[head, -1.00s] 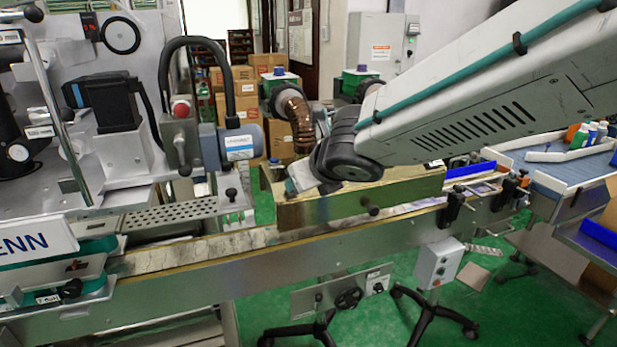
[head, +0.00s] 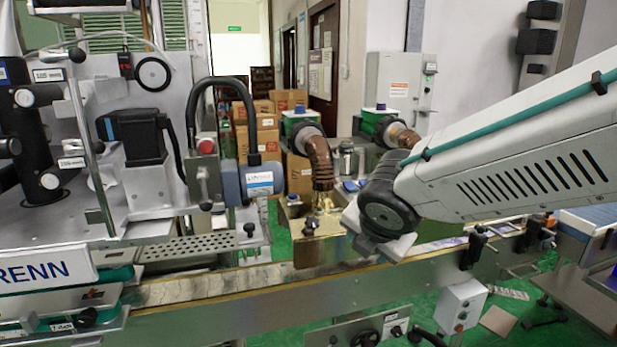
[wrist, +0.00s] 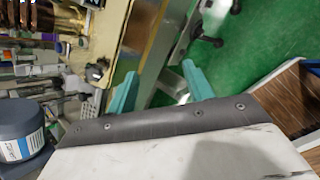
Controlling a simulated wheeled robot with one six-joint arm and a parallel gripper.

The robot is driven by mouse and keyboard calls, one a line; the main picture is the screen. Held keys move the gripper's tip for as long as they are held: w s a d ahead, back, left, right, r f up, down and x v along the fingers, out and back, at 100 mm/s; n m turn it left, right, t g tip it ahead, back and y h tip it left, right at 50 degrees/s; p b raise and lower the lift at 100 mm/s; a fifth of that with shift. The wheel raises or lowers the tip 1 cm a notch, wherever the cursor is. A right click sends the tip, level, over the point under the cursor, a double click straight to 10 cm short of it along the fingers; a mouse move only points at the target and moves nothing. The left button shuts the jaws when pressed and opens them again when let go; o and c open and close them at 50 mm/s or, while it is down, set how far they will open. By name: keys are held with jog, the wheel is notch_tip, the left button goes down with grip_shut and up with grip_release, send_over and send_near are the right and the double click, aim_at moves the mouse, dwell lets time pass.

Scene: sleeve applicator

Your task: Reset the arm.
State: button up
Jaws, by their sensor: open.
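My arm reaches in from the right in the head view, its dark round joint over the conveyor (head: 250,285). My gripper's fingers are hidden there behind the arm. In the wrist view my gripper (wrist: 161,90) shows two teal fingers, spread wide apart. Nothing is held between them. Beyond them lie green floor and a metal edge of the machine. The fingertips look apart from any object.
The label machine with a blue-grey motor (head: 258,180) and black hose stands left of my arm. Cardboard boxes (head: 296,178) and a grey cabinet (head: 398,85) are behind. A control box (head: 460,305) hangs below the conveyor on the right. Green floor shows in front.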

jog(key=s+d+m+g, duration=0.2)
jog(key=s+d+m, duration=0.3)
jog(key=s+m, duration=0.3)
jog(key=s+d+m+g, duration=0.2)
jog(key=s+d+m, duration=0.3)
jog(key=m, duration=0.5)
jog(key=s+d+r+m+g, duration=0.1)
jog(key=s+d+m+g, duration=0.1)
jog(key=s+d+m, duration=0.3)
jog(key=s+m, duration=0.4)
jog(key=s, duration=0.1)
jog(key=shift+s+d+m, duration=0.2)
jog(key=shift+s+m, duration=0.15)
jog(key=shift+m, duration=0.05)
